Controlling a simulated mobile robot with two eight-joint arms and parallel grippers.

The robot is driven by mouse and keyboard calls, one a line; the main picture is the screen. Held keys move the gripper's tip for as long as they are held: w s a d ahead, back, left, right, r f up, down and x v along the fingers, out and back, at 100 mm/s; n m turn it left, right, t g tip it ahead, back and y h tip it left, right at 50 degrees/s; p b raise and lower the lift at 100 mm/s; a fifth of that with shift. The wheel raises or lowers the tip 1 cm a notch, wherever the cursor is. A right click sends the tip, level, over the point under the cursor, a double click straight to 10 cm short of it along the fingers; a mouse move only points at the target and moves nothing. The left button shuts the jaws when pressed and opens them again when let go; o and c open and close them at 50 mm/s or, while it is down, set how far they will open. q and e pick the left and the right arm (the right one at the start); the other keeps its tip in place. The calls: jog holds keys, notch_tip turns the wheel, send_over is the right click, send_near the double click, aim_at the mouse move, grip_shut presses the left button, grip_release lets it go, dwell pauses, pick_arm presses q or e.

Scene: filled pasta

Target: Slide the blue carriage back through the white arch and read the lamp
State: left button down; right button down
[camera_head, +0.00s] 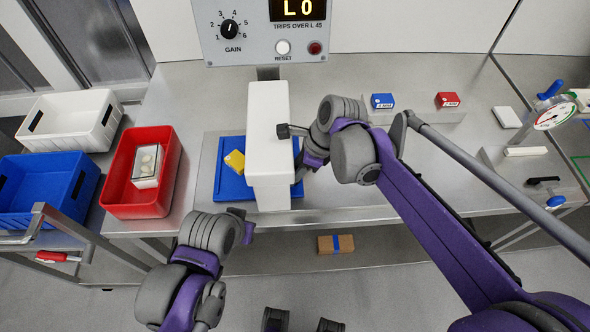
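The white arch (268,150) stands on the bench below a grey instrument panel. The flat blue carriage (226,185) lies under it, showing mostly left of the arch, with a small blue part to its right. A yellow block (235,162) sits on the carriage's left part. The panel's round red lamp (315,48) looks dark red; whether it is lit is unclear. My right gripper (303,165) is close to the arch's right side; its fingers are largely hidden, so contact is unclear. My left gripper (245,226) is at the bench's front edge, its fingers mostly hidden by its wrist.
The panel display (297,9) reads "L 0". A red bin (116,196) holding a pale package, a blue bin (75,215) and a white bin (45,145) stand left. Small blue (382,100) and red (447,99) boxes and a gauge (553,115) are right.

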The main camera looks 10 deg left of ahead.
jog(key=shift+d, duration=0.1)
jog(key=w+d, duration=0.2)
jog(key=d, duration=0.5)
jog(key=w+d, duration=0.2)
jog(key=d, duration=0.5)
jog(key=w+d, duration=0.2)
jog(key=d, duration=0.5)
jog(key=shift+w+d+b, duration=0.1)
jog(key=shift+b, duration=0.2)
jog(key=shift+w+d, duration=0.15)
jog(key=shift+d, duration=0.35)
jog(key=c, duration=0.5)
grip_release()
jog(key=shift+d, duration=0.15)
jog(key=shift+r, duration=0.1)
jog(key=v, duration=1)
jog(key=shift+r+p, duration=0.3)
